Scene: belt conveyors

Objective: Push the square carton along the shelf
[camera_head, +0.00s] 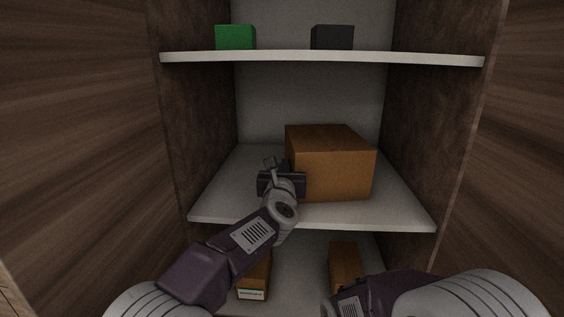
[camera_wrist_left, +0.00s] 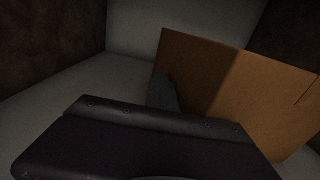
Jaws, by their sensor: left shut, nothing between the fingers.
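The square carton (camera_head: 336,165) is a brown box standing on the middle shelf (camera_head: 222,207), right of the shelf's centre. My left gripper (camera_head: 271,164) is over the same shelf, at the carton's left side. It is shut and empty. In the left wrist view the carton (camera_wrist_left: 225,88) fills the right half, and a finger of the left gripper (camera_wrist_left: 163,93) overlaps its near left edge; I cannot tell whether they touch. My right arm shows at the bottom right of the head view, but its fingertips are not in view.
The upper shelf (camera_head: 320,58) holds a green box (camera_head: 235,37) and a dark box (camera_head: 332,37). Two brown boxes stand below, one left (camera_head: 254,279) and one right (camera_head: 345,262). Dark cabinet walls bound both sides. Free shelf lies left of the carton, with a narrow strip right.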

